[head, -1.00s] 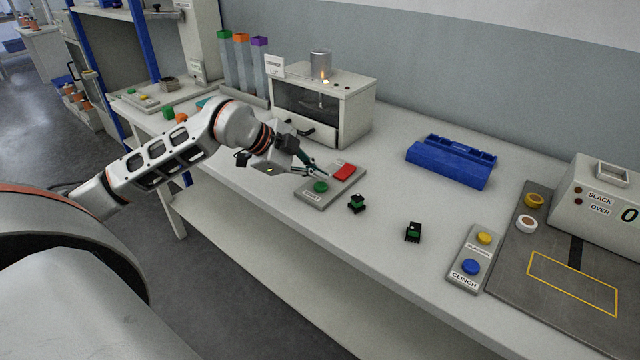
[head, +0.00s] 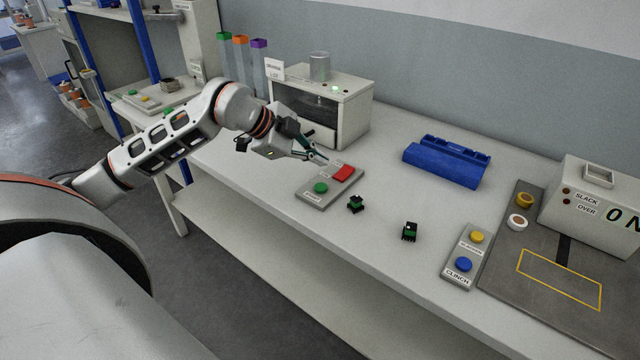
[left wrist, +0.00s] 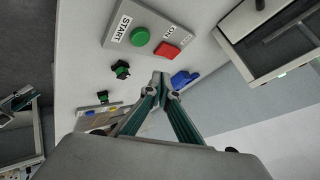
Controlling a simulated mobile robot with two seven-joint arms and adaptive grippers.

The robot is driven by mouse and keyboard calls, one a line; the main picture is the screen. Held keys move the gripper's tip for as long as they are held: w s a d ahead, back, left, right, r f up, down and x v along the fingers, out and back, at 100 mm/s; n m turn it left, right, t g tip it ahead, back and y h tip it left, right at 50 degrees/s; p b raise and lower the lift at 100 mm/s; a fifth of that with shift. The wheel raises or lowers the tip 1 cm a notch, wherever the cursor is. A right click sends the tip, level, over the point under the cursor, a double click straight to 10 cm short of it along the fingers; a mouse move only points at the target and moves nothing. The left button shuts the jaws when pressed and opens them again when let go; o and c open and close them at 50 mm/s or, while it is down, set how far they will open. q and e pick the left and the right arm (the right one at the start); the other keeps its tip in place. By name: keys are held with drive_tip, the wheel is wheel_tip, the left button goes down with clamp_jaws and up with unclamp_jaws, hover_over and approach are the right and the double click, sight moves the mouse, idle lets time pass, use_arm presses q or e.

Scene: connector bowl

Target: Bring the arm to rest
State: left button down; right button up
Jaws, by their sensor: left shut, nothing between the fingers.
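My left arm reaches in from the left in the head view. Its gripper (head: 322,158) is just above the button panel, near the red button (head: 342,173), and looks apart from it. In the left wrist view the gripper's fingertips (left wrist: 162,78) are together with nothing between them. The panel (head: 318,195) carries the red button and a green button (head: 320,188); the wrist view shows the green one (left wrist: 140,36) labelled START. My right gripper is not in view.
Two small black-and-green connectors (head: 355,204) (head: 409,231) lie on the bench. A blue rack (head: 446,162) stands behind them. A grey box with a window (head: 352,110) is behind the gripper. A clinch button panel (head: 452,272) is at right.

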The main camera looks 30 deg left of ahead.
use_arm(q)
drive_tip(key=shift+f, duration=0.1)
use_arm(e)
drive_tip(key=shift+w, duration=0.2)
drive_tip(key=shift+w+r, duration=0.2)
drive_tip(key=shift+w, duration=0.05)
